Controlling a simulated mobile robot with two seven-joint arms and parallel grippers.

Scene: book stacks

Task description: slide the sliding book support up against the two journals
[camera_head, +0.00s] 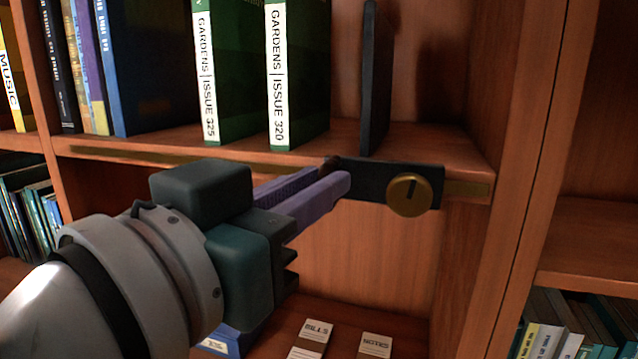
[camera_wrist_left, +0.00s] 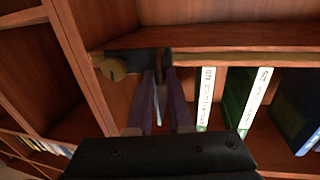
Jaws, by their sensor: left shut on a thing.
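The two journals, green with white spines, stand upright on the shelf: Issue 325 (camera_head: 235,75) at left and Issue 320 (camera_head: 300,75) right of it, with a gap between them. The sliding book support (camera_head: 377,75) is a dark upright plate right of Issue 320, apart from it. Its dark front bracket (camera_head: 365,182) with a brass knob (camera_head: 409,194) sits on the shelf's front rail. The bracket also shows in the left wrist view (camera_wrist_left: 128,57). My left gripper (camera_head: 337,178), with purple fingers, is shut on the left end of the bracket. My right gripper is out of view.
Several books (camera_head: 145,70) stand left of the journals on the same shelf. The shelf right of the support is empty up to the wooden side panel (camera_head: 515,110). Below lie small boxes labelled Bills (camera_head: 311,338) and Notes (camera_head: 375,345).

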